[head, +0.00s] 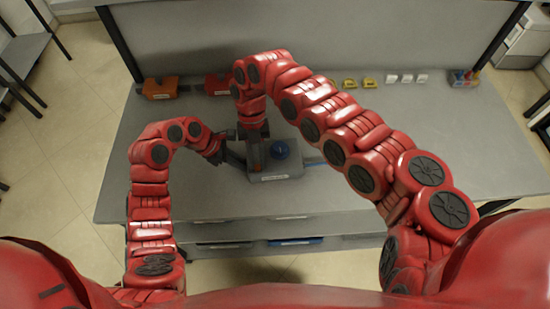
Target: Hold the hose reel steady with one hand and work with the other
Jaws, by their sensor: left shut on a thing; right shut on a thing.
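Along the bench's back stand an orange bin (160,88), a red bin (216,84), yellow items (368,81), white blocks (406,78) and a coloured box (463,77). A grey panel rises behind. A lower shelf holds a blue item (295,241).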

